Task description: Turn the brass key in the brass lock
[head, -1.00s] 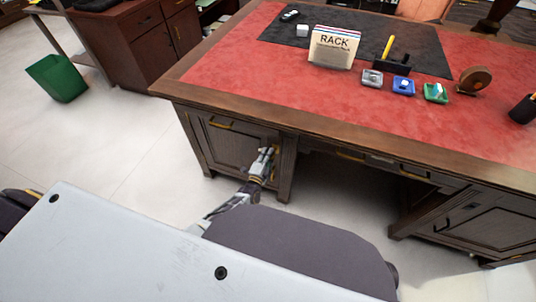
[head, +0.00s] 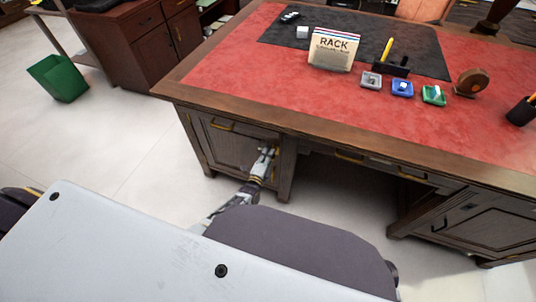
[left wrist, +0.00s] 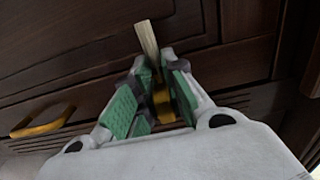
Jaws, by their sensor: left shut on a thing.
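My left gripper (head: 267,153) is at the dark wooden door on the left side of the desk, near the door's right edge. In the left wrist view its green-padded fingers (left wrist: 158,75) are closed in around a small yellow brass piece, which looks like the brass key (left wrist: 162,100). A pale brass strip (left wrist: 148,40) stands out just beyond the fingertips; it looks like part of the lock, but I cannot tell for sure. The fingers hide most of the key and where it meets the lock. My right gripper is not in view.
The desk's red leather top (head: 225,75) overhangs the door. A brass handle (head: 221,126) is on the door's upper left, also seen in the left wrist view (left wrist: 42,122). A green bin (head: 57,78) stands far left. The floor left of the desk is clear.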

